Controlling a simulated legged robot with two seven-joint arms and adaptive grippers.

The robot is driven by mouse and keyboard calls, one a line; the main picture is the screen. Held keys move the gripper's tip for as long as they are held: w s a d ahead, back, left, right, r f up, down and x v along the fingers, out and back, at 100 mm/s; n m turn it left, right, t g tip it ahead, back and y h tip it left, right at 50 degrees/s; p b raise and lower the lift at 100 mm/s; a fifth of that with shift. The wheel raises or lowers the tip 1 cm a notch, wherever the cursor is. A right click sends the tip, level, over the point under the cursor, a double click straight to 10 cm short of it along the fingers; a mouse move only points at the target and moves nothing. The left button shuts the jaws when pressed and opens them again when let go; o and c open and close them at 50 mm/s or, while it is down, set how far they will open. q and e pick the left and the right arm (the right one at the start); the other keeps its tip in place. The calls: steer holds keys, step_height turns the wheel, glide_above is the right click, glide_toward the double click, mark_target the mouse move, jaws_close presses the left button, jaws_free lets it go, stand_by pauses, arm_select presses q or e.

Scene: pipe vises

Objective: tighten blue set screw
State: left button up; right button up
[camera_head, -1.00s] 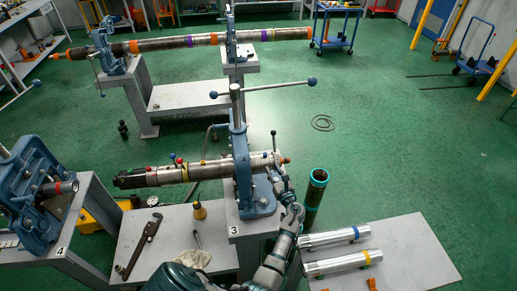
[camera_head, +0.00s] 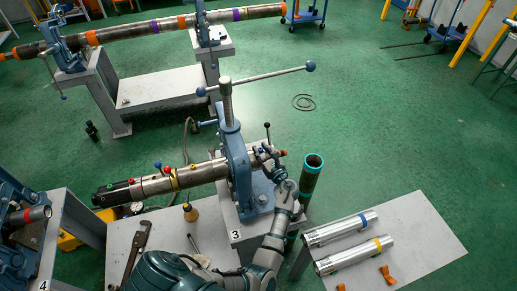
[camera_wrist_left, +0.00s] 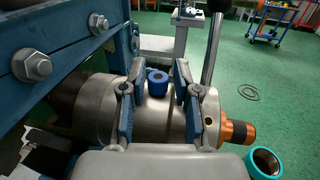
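In the left wrist view a round blue set screw (camera_wrist_left: 157,83) with a dark recess stands on top of a grey metal pipe (camera_wrist_left: 158,112). My left gripper (camera_wrist_left: 158,72) is open. Its two blue-and-grey fingers stand on either side of the screw, with a visible gap on each side. In the head view my left gripper (camera_head: 264,154) is at the right end of the pipe, just right of the blue vise (camera_head: 238,165) on stand 3. The screw between the fingers cannot be made out there. My right gripper is not in view.
The pipe's orange end (camera_wrist_left: 238,132) sticks out to the right. A teal-rimmed dark tube (camera_head: 311,180) stands close to my left arm. Two silver pipes (camera_head: 340,228) lie on a low grey table (camera_head: 425,235).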

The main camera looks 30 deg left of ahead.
arm_select(q)
steer(key=shift+d, duration=0.25)
steer(key=shift+c, duration=1)
steer(key=shift+d+r, duration=0.1)
steer(key=c, duration=0.4)
steer(key=shift+s+a+r, duration=0.1)
steer(key=shift+a+r, duration=0.05)
steer(key=shift+a, duration=0.2)
steer(key=m+t+h+p, duration=0.1)
steer(key=p, duration=0.1)
steer(key=m+t+h+p, duration=0.1)
steer(key=t+p, duration=0.1)
steer(key=m+t+h+p, duration=0.1)
steer(key=p, duration=0.2)
steer(key=shift+a+r+m+t+h, duration=0.1)
steer(key=shift+r+m+t+h, duration=0.2)
steer(key=shift+m+t, duration=0.1)
steer(key=shift+f+m+t+h+p, duration=0.2)
steer(key=shift+m+t+h+p, duration=0.15)
steer(key=shift+m+t+h, duration=0.25)
steer(key=shift+f, duration=0.1)
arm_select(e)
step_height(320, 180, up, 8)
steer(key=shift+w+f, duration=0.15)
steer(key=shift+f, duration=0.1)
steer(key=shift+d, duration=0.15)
